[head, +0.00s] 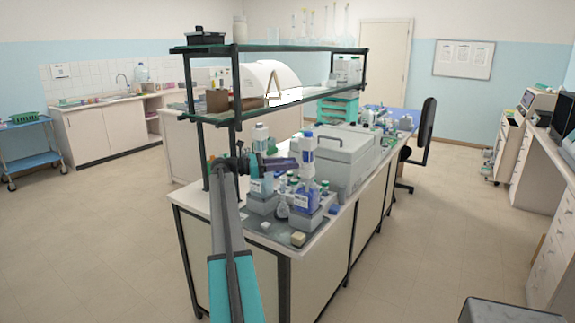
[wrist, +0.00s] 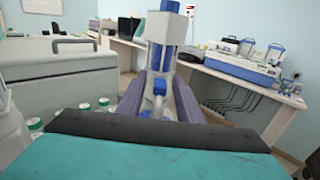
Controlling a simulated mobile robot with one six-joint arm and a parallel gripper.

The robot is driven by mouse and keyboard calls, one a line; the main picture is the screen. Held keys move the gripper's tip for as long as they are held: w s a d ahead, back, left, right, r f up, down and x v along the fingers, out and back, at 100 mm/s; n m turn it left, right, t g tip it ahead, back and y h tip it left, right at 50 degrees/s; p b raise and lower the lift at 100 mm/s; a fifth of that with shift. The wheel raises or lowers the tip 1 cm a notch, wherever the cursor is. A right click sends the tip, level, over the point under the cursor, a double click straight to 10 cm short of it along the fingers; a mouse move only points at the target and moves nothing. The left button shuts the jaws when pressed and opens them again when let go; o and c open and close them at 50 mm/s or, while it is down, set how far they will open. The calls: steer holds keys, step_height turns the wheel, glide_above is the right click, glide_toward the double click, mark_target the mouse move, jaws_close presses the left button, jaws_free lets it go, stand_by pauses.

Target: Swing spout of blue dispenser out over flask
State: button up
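The blue dispenser (head: 307,185) stands upright on the bench, with a white and blue head over a bottle of blue liquid. In the wrist view its head (wrist: 162,25) is straight ahead, and a blue-tipped spout (wrist: 160,87) shows between my fingers. My gripper (head: 290,163) is level beside the dispenser's upper part. In the wrist view its two purple-grey fingers (wrist: 160,103) are apart, one on each side of the spout, with no clear contact. A small clear flask (head: 283,209) stands to the left of the dispenser, below my gripper.
A large grey box-shaped device (head: 345,160) is behind to the right. A glass shelf (head: 270,107) runs above the bench. A small beige block (head: 298,238) lies near the front edge.

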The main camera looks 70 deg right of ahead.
steer(key=shift+w, duration=0.1)
steer(key=b+v, duration=0.2)
steer(key=v, duration=1.1)
steer(key=shift+w+a, duration=0.2)
steer(key=shift+a, duration=0.05)
